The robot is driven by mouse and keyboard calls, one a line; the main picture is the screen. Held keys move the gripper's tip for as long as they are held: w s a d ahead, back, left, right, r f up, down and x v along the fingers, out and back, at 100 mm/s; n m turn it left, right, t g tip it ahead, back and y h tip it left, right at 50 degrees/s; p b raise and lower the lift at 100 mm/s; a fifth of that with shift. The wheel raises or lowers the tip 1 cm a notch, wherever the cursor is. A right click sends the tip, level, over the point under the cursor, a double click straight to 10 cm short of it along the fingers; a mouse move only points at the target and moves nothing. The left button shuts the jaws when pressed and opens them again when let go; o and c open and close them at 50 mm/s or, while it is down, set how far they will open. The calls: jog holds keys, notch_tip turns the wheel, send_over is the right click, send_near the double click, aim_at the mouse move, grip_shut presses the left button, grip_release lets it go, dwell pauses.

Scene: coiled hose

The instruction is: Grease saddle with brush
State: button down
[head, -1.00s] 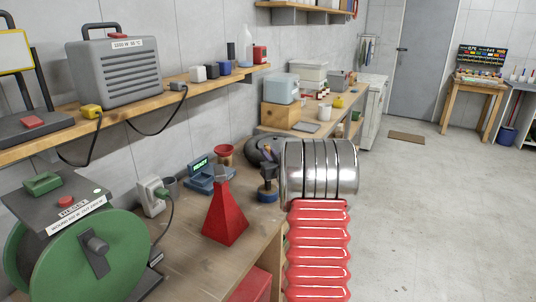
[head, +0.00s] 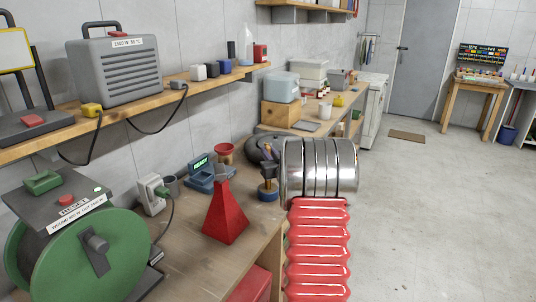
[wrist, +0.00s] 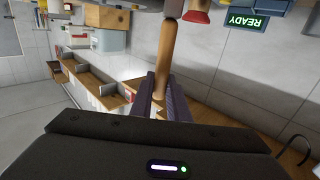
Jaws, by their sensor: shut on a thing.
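My gripper (wrist: 160,95) shows in the wrist view with dark purplish fingers shut on the wooden handle of the brush (wrist: 168,58). The handle runs toward the top edge, where a grey metal part begins. The bristles are out of view. In the head view my arm's silver and red section hides most of the gripper. A red pyramid-shaped stand (head: 225,215) with a grey top piece, perhaps the saddle (head: 221,173), stands upright on the bench left of my arm. I cannot tell whether grease is on it.
A blue device reading READY (head: 201,174), a red funnel-like piece (head: 224,150) and a green reel (head: 90,255) are on the bench (head: 190,245). A shelf (head: 140,112) overhangs it.

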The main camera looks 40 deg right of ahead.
jog(key=shift+r, duration=3.45)
